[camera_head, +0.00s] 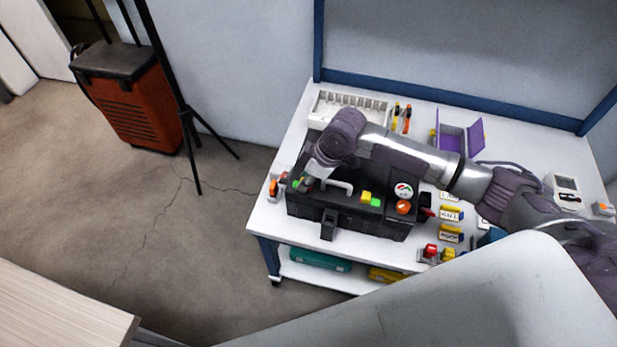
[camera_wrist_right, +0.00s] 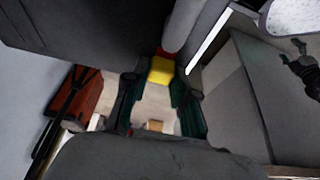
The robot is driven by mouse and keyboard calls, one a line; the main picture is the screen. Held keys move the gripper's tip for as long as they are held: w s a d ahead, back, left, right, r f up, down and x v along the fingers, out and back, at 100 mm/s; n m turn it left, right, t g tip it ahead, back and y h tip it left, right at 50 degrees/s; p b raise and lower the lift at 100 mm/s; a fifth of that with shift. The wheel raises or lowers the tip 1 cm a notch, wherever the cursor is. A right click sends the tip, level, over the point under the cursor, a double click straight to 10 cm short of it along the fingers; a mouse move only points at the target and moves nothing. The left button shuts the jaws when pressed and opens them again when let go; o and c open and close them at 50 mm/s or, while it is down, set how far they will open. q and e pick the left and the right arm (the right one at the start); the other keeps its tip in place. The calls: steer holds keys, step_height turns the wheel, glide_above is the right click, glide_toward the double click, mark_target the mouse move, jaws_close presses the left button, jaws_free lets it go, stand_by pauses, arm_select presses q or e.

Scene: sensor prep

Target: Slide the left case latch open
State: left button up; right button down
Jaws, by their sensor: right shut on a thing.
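The black case (camera_head: 345,212) sits on the white cart top, with a pale handle (camera_head: 338,186) on its lid. My right gripper (camera_head: 307,183) reaches down at the lid's left end, shut on the left case latch. A small green patch (camera_head: 296,184) shows beside the fingers there. In the right wrist view, the latch's yellow block (camera_wrist_right: 161,71) lies between the dark fingers of my right gripper (camera_wrist_right: 160,95), with a red part behind it. The gripper hides most of this latch in the head view. A yellow block with a green patch (camera_head: 366,197) sits right of the handle.
A gauge (camera_head: 403,189) and an orange knob (camera_head: 403,207) are on the lid's right side. A white rack (camera_head: 350,107), an open purple box (camera_head: 458,138) and several small labelled blocks stand around the case. An orange-red container (camera_head: 135,105) and tripod stand left of the cart.

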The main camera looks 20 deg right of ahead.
mark_target(315, 189)
steer(key=shift+w+a+r+p, duration=0.2)
steer(key=shift+w+a+p, duration=0.15)
steer(key=shift+a, duration=0.3)
steer(key=shift+w+a+f, duration=0.1)
steer(key=shift+w+a, duration=0.1)
steer(key=c, duration=0.9)
jaws_free()
steer(key=shift+a+f, duration=0.1)
steer(key=v, duration=1.2)
